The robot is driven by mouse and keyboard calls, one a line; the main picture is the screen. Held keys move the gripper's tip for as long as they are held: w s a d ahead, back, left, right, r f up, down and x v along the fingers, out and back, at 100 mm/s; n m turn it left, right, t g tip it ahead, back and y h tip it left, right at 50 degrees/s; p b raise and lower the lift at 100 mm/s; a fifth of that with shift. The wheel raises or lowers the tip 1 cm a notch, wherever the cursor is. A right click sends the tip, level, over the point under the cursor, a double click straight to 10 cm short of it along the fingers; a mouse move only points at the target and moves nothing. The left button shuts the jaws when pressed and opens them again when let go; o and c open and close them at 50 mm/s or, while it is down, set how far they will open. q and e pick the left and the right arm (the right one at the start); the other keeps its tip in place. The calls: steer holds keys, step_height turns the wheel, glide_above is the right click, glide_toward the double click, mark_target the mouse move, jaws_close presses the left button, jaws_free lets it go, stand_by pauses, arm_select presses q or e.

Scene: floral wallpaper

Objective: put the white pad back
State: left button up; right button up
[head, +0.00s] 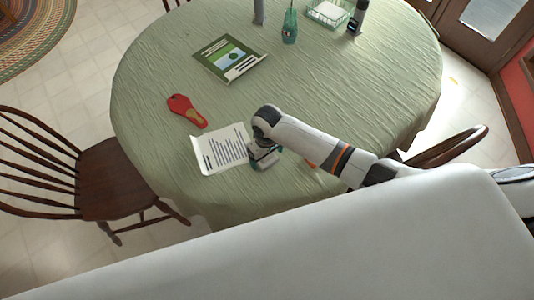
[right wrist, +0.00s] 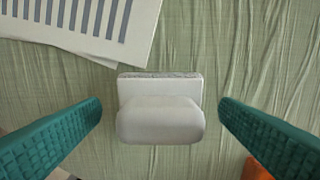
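A white pad (right wrist: 160,108) with a rounded, block-like grip and a grey speckled edge sits on the green tablecloth in the right wrist view. It lies between the two teal fingers of my right gripper (right wrist: 160,125), which are wide apart with a gap on each side of it. In the head view my right gripper (head: 263,157) points down near the front edge of the table, beside a printed sheet, and the pad is mostly hidden under it. My left gripper is in neither view.
The round table (head: 330,95) also holds the printed sheet (head: 222,148), a red object (head: 187,110), a green booklet (head: 229,60), a teal bottle-like item (head: 289,26) and a wire basket (head: 328,13) with something white inside. An orange item (right wrist: 256,170) lies near the right finger.

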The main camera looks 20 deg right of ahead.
step_height(320, 180, up, 12)
steer(key=shift+r, duration=0.15)
stand_by(0.5)
stand_by(0.3)
